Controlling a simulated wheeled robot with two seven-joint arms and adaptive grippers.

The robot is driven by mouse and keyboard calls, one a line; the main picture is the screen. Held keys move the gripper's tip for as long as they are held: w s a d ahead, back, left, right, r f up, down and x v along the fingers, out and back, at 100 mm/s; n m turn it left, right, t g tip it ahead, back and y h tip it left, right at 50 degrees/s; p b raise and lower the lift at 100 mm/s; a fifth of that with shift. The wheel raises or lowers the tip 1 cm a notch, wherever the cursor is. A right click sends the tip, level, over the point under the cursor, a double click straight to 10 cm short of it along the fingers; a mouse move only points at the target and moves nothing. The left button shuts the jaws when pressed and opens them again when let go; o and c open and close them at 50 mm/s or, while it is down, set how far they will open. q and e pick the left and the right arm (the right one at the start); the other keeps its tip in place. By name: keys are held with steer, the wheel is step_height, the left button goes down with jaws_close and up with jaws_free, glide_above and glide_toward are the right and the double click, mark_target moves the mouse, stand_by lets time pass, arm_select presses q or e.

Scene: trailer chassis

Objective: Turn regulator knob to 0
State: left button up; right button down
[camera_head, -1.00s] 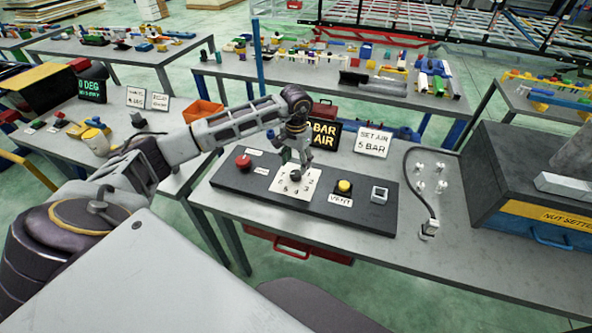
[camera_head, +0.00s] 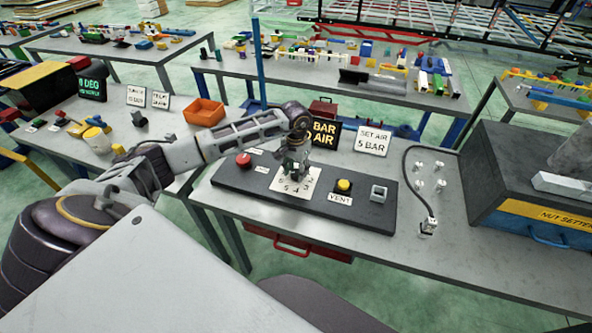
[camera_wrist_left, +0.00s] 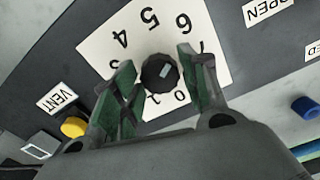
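The black round regulator knob (camera_wrist_left: 160,73) sits on a white dial plate (camera_wrist_left: 103,50) printed with numbers; its pale pointer mark shows on top. My left gripper (camera_wrist_left: 156,58) is open, with its green-grey fingers on either side of the knob. I cannot tell whether either finger touches it. In the head view my left gripper (camera_head: 294,169) is down over the dial plate (camera_head: 290,192) and mostly hides the knob. A 0 (camera_wrist_left: 181,97) is printed near the right finger. My right gripper is not in view.
The dark panel (camera_head: 232,182) also carries a red button (camera_head: 243,160), a yellow vent button (camera_head: 344,185) and a grey square switch (camera_head: 379,193). Behind stand a display (camera_head: 326,133), partly hidden by my arm, and a "SET AIR 5 BAR" sign (camera_head: 373,139). A dark case (camera_head: 520,170) stands at right.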

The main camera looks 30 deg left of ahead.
arm_select(q)
steer(key=c, duration=0.5)
steer(key=shift+c, duration=0.2)
